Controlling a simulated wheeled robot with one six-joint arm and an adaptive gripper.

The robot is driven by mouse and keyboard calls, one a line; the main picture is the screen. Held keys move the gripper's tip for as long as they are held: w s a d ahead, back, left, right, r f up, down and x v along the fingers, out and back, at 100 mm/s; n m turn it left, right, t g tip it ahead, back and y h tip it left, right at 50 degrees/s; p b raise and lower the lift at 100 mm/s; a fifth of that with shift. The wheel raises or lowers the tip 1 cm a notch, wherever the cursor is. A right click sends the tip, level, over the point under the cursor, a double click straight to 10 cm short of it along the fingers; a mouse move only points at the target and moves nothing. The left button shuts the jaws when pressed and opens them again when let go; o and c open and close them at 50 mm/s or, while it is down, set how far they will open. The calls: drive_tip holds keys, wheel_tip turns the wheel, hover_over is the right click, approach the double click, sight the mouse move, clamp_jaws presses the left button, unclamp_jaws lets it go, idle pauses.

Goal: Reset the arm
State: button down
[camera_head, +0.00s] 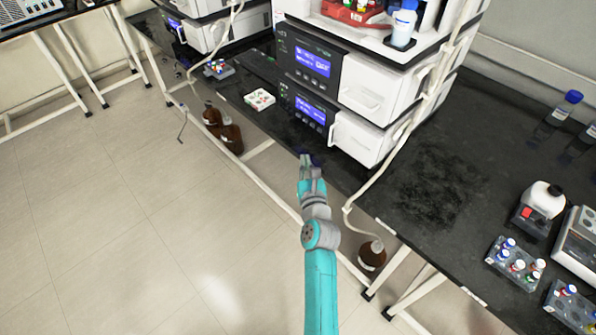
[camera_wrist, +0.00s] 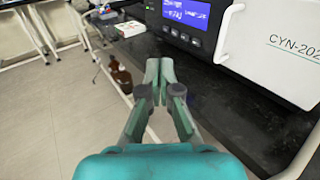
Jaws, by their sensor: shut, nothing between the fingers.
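My gripper (camera_head: 310,160) reaches out at the front edge of the black bench, in front of the lower instrument of the column stack. In the wrist view my gripper (camera_wrist: 159,62) has its two fingers together with nothing between them. The teal arm extends straight forward from the bottom of the head view. The column stack (camera_head: 375,85) is made of white and dark units with lit blue screens. In the wrist view the lower unit's white front (camera_wrist: 265,45) is to the right of the fingers, apart from them.
Brown bottles (camera_head: 230,137) stand below the bench at left, and another brown bottle (camera_head: 372,255) stands near the arm. A white tray with small caps (camera_head: 259,99) lies on the bench (camera_head: 430,195). Vial racks (camera_head: 515,259) are at right. The floor at left is clear.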

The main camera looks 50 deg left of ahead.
drive_tip(key=shift+s+d, duration=0.3)
drive_tip(key=shift+s, duration=0.6)
drive_tip(key=shift+s+d, duration=0.3)
drive_tip(key=shift+s, duration=0.55)
